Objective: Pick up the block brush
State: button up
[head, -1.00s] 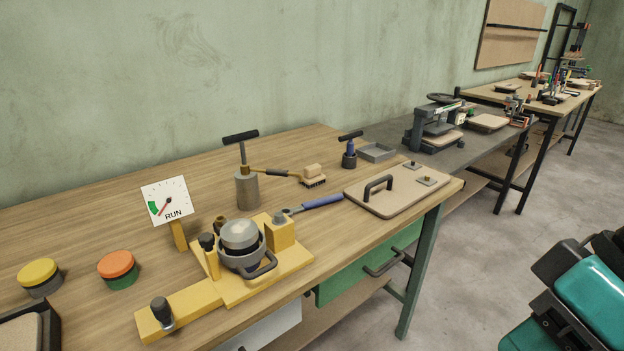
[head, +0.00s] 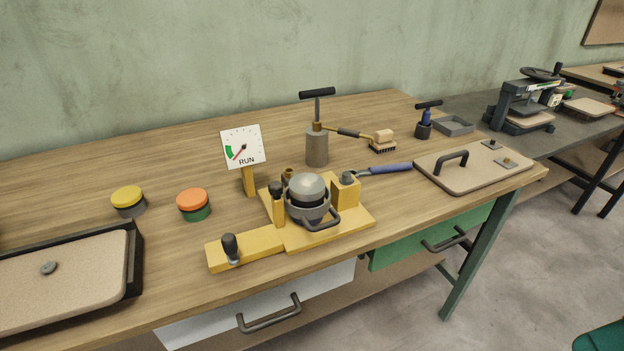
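The block brush (head: 382,140) lies on the wooden workbench (head: 80,185), right of the centre of the head view. It has a light wooden block with dark bristles facing down. A thin handle with a dark grip runs left from it toward a grey cylinder with a black T-handle (head: 317,145). The handle's left end is close to the cylinder's neck; I cannot tell if they touch. My gripper is not in view.
A blue-handled tool (head: 388,169) lies in front of the brush. A yellow fixture with a metal cup (head: 308,200) and a RUN gauge (head: 243,147) stand nearer left. A board with a black handle (head: 470,165) lies right. A small grey tray (head: 453,125) sits behind it.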

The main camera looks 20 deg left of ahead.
aim_at(384, 142)
jog(key=z, duration=0.05)
jog(key=i, duration=0.6)
jog(key=u, duration=0.6)
jog(key=i, duration=0.9)
jog(key=u, duration=0.75)
